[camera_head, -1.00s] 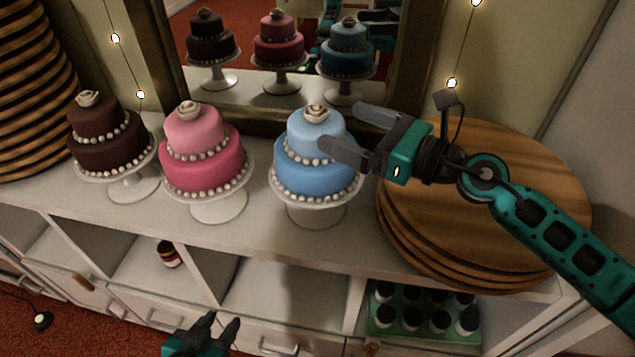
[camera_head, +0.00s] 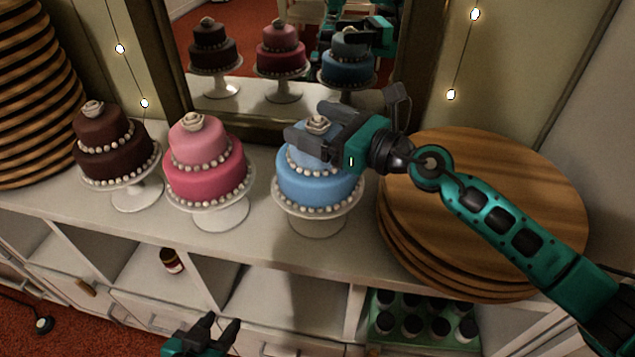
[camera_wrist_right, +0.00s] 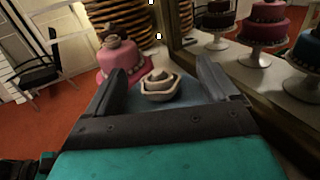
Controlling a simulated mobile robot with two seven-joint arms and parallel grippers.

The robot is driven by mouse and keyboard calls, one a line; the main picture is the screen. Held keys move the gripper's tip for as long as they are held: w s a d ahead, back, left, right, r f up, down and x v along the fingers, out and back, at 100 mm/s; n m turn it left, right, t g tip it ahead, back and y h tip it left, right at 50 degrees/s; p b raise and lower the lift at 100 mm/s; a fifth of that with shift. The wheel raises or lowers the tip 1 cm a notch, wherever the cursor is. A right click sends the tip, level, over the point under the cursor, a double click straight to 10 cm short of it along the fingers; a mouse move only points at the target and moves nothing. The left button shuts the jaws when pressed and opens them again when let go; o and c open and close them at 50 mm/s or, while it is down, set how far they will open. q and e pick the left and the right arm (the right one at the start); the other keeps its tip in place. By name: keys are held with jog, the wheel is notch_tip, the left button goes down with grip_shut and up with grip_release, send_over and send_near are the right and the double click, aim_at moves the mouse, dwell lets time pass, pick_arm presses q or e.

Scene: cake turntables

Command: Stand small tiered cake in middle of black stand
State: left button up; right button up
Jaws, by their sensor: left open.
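Three two-tiered cakes with pearl trim and a rose on top stand upright on white pedestal stands: a brown cake (camera_head: 108,145), a pink cake (camera_head: 205,165) and a blue cake (camera_head: 318,186). No black stand shows. My right gripper (camera_head: 308,122) is at the top of the blue cake, fingers apart on either side of its rose. In the right wrist view the rose (camera_wrist_right: 160,84) sits between the open fingers, with gaps on both sides; whether they touch the top tier cannot be told. My left gripper (camera_head: 217,328) is open and empty at the bottom, in front of the cabinet.
A stack of round wooden boards (camera_head: 500,190) lies right of the blue cake, and a tall striped stack (camera_head: 35,100) stands far left. A framed mirror (camera_head: 250,118) is behind the cakes. Cubbies below hold a small jar (camera_head: 172,262) and a crate of bottles (camera_head: 420,327).

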grip_shut()
jog(key=shift+r, duration=0.15)
dwell(0.6)
